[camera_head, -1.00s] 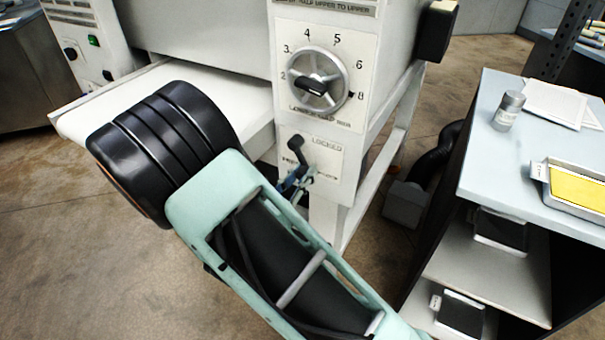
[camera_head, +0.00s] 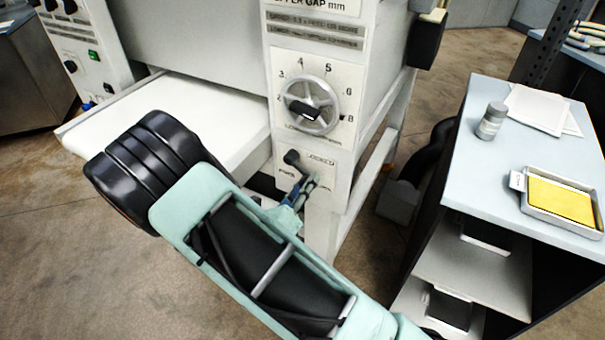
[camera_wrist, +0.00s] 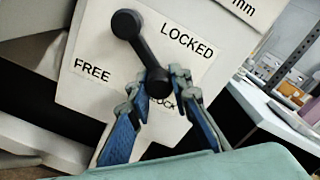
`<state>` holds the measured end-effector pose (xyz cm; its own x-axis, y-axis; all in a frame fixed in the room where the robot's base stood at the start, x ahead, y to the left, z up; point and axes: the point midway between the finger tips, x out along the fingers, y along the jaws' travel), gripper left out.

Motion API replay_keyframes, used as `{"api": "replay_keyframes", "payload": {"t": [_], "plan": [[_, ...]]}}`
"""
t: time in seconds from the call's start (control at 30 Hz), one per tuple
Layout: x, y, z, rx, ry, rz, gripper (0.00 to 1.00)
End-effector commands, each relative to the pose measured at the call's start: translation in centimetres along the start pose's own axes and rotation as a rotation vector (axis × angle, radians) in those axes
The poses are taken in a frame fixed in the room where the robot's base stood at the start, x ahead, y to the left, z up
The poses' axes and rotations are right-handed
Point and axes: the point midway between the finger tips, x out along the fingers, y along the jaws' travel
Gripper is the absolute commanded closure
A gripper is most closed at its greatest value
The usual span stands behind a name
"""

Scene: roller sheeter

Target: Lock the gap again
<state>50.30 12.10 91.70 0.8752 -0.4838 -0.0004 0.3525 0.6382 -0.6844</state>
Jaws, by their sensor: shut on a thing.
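The black lock lever (camera_head: 296,164) is on the white front panel of the sheeter, below the round gap dial (camera_head: 310,106). In the wrist view the lever (camera_wrist: 142,46) slants from its round upper-left end down to the right. Its lower end is at my gripper (camera_wrist: 168,76), between the fingertips. The word LOCKED (camera_wrist: 187,40) is right of the lever and FREE (camera_wrist: 92,70) is at its lower left. The lever points between these words. A lower label is partly hidden by the fingers. In the head view my gripper (camera_head: 303,188) is small and partly hidden by my arm.
A white sheeter table (camera_head: 190,115) juts out left of the panel. At right, a shelf unit (camera_head: 462,180) carries a small jar (camera_head: 491,122), white sheets and a tray with a yellow slab (camera_head: 560,198). Open floor lies at the lower left.

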Motion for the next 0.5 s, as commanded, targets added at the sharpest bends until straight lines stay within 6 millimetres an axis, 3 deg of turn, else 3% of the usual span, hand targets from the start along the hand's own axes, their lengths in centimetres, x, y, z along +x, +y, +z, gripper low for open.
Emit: {"api": "replay_keyframes", "payload": {"t": [0.1, 0.5], "plan": [[0.0, -1.3, 0.7, -0.114, 0.001, 0.000, 1.00], [0.0, -3.0, 1.7, -0.424, 0.000, -0.001, 1.00]]}}
